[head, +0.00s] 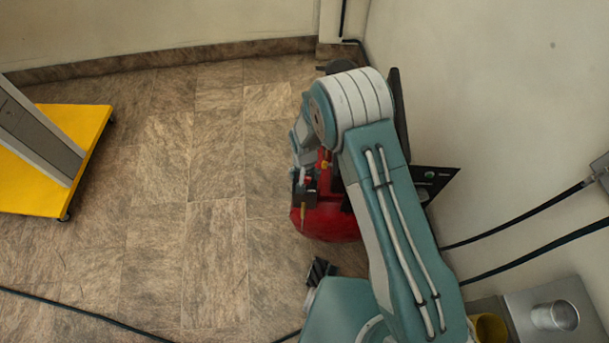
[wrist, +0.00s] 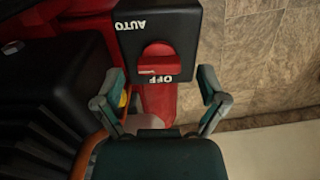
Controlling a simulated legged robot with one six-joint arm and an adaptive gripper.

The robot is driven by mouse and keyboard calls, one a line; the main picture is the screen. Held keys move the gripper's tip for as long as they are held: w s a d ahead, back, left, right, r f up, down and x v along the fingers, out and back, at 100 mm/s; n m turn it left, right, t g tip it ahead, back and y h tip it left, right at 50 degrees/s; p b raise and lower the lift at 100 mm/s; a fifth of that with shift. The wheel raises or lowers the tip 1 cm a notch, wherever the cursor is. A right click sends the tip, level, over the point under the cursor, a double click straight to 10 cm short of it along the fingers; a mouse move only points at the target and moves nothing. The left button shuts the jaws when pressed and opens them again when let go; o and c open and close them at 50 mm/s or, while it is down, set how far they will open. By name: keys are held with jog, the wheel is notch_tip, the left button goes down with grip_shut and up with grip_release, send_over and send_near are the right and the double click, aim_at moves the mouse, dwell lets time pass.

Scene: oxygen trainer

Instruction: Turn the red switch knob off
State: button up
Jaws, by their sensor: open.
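The red switch knob (wrist: 158,60) sits on the face of a black switch box (wrist: 185,20) in the wrist view. White lettering reads AUTO above the knob and OFF just below it, both upside down. A pale mark shows on the knob's lower part; its exact pointing is hard to tell. My gripper (wrist: 161,76) is open, with one finger on each side of the knob and box and gaps to both.
Black ribbed machine parts (wrist: 50,85) lie close to the left finger. A wall (head: 510,130) stands right of the machine, with cables. A yellow stand (head: 85,125) is at far left. Tiled floor (head: 190,180) between is mostly clear, with a cable along its front.

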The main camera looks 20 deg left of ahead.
jog(key=shift+f, duration=0.4)
jog(key=c, duration=1.2)
jog(key=shift+o, duration=0.2)
